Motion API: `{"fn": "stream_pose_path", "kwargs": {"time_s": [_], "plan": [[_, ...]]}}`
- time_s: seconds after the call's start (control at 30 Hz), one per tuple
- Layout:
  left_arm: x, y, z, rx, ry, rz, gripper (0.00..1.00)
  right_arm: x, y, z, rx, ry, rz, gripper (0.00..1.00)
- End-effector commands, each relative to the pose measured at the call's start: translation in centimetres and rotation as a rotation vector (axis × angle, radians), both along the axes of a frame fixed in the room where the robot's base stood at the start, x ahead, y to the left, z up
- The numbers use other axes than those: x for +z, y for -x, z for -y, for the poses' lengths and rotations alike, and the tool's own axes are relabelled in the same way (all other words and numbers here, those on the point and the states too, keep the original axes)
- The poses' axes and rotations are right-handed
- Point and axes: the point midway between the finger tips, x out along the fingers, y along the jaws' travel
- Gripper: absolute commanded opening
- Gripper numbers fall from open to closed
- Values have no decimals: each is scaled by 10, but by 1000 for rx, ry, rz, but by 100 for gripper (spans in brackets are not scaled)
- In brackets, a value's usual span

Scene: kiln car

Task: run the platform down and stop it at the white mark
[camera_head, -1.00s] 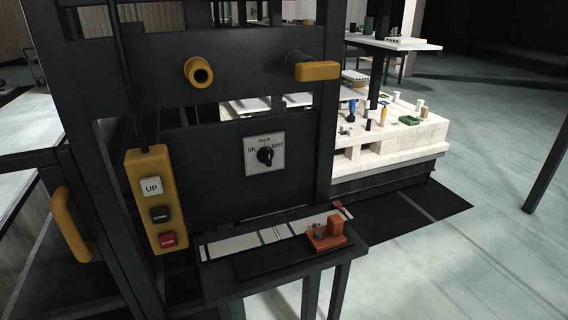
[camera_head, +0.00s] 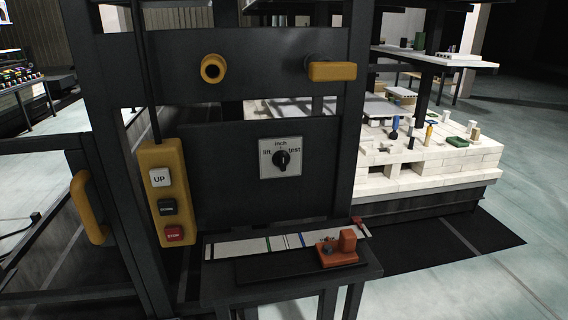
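A yellow control box (camera_head: 163,218) hangs at the left of a dark frame. It carries a white UP button (camera_head: 160,177), a dark button (camera_head: 167,207) below it that seems to read DOWN, and a red STOP button (camera_head: 174,233). A selector switch (camera_head: 281,158) with a black knob sits on the dark panel, with labels around it; its setting is too small to tell. A pale strip (camera_head: 235,247) with green, blue and dark lines lies on a ledge. An orange-red block (camera_head: 338,250) stands at its right part. I cannot single out a white mark or the platform. Neither gripper is in view.
A yellow pull handle (camera_head: 88,208) is on the gate at left. White brickwork (camera_head: 430,172) with small items stands behind at right. Floor at far right is clear.

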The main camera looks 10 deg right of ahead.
Motion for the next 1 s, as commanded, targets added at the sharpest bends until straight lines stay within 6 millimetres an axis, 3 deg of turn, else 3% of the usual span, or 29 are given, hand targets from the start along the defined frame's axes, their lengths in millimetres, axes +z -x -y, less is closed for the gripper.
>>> {"fn": "stream_pose_path", "kwargs": {"time_s": [0.3, 1.0], "plan": [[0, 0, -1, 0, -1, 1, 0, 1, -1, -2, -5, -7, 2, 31], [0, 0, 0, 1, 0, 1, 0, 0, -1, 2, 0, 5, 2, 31]]}}
